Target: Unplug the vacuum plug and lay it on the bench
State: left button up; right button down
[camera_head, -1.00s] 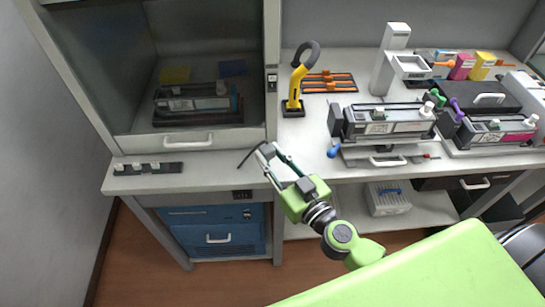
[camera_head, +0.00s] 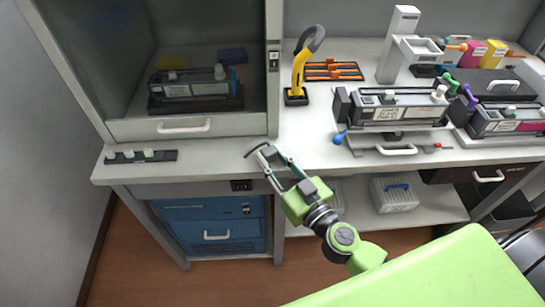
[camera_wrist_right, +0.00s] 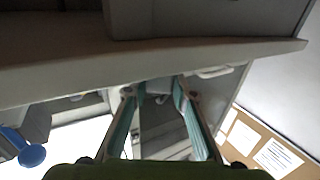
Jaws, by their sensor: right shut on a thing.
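My right gripper (camera_head: 266,157) is shut on the grey vacuum plug (camera_head: 268,152). A short dark cord (camera_head: 253,149) sticks out from the plug to the left. In the head view the plug appears over the front part of the pale bench (camera_head: 215,164); I cannot tell whether it touches the bench. A dark socket panel (camera_head: 241,185) is on the bench's front edge, apart from the plug. The right wrist view shows the pale plug (camera_wrist_right: 158,87) between the fingertips (camera_wrist_right: 155,92), partly hidden by them. My left gripper is not in view.
A glass-fronted cabinet (camera_head: 190,126) stands behind the left bench. A yellow-handled tool (camera_head: 298,75) and toner cartridges (camera_head: 388,106) stand at back right. Bench around the plug is clear.

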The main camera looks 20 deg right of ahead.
jog(key=c, duration=1.6)
grip_release()
jog(key=shift+v, duration=6)
jog(key=s+d+f+g+h, duration=0.1)
jog(key=s+d+f+g, duration=0.1)
jog(key=f, duration=1)
jog(key=s+d+f+n+g, duration=0.1)
jog(key=f+g, duration=0.2)
jog(key=f, duration=0.8)
jog(key=s+d+f+g+h, duration=0.1)
jog(key=s+d+f+g, duration=0.1)
jog(key=f, duration=1)
jog(key=s+f+g, duration=0.3)
jog(key=s+f, duration=0.4)
jog(key=s, duration=0.1)
jog(key=s+f+g+h, duration=0.1)
jog(key=s+f+g, duration=0.2)
jog(key=s+f, duration=0.4)
jog(key=s+f+m+g+h, duration=0.1)
jog(key=s+f+g, duration=0.2)
jog(key=s+f, duration=0.4)
jog(key=shift+s+a+f+g, duration=0.1)
jog(key=shift+s+f+g, duration=0.05)
jog(key=shift+s, duration=0.65)
jog(key=shift+s+a+f+g, duration=0.1)
jog(key=shift+s+a+g, duration=0.05)
jog(key=shift+s, duration=0.65)
